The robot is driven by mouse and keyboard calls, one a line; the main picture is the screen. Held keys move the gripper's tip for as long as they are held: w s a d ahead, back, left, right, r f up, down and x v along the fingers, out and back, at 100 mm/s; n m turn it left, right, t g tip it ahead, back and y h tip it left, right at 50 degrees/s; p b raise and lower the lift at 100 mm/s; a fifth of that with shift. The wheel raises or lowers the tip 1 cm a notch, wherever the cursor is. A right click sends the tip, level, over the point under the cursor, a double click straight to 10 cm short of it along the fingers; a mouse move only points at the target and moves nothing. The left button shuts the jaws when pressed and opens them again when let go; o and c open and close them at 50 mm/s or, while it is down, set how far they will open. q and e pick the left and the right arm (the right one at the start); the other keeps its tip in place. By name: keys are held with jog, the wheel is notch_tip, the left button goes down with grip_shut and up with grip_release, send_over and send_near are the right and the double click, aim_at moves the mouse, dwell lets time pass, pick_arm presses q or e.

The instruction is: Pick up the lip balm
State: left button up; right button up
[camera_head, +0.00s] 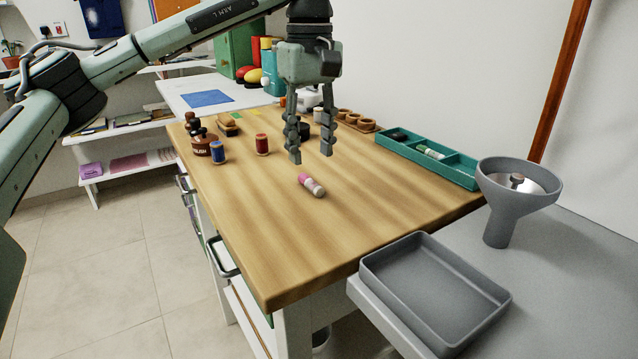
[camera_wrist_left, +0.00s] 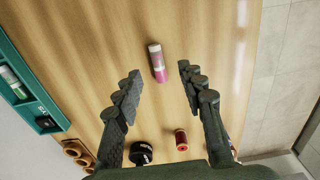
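The lip balm, a small pink tube with a paler end (camera_head: 312,185), lies on its side on the wooden tabletop in the head view. It also shows in the left wrist view (camera_wrist_left: 157,63), ahead of the fingertips and roughly between their lines. My left gripper (camera_head: 311,154) is open and empty, pointing down above the table, behind the lip balm in the head view. In the left wrist view its two fingers (camera_wrist_left: 160,78) stand wide apart and do not touch the lip balm. My right gripper is in neither view.
A red spool (camera_head: 262,144), a blue spool (camera_head: 217,152) and a brown pot (camera_head: 202,144) stand to the left. A teal tray (camera_head: 462,175) lies along the right edge. A grey tray (camera_head: 437,290) and grey funnel vessel (camera_head: 513,200) stand at front right. Wood around the lip balm is clear.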

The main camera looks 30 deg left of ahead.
aim_at(314, 182)
pick_arm(q)
notch_tip(314, 182, down, 3)
jog(key=shift+w+f, duration=0.1)
jog(key=shift+f, duration=0.1)
notch_tip(314, 182, down, 3)
jog(key=shift+w+r+p, duration=0.1)
jog(key=shift+p, duration=0.2)
jog(key=shift+d, duration=0.1)
jog(key=shift+c, duration=0.3)
jog(key=c, duration=0.4)
grip_shut()
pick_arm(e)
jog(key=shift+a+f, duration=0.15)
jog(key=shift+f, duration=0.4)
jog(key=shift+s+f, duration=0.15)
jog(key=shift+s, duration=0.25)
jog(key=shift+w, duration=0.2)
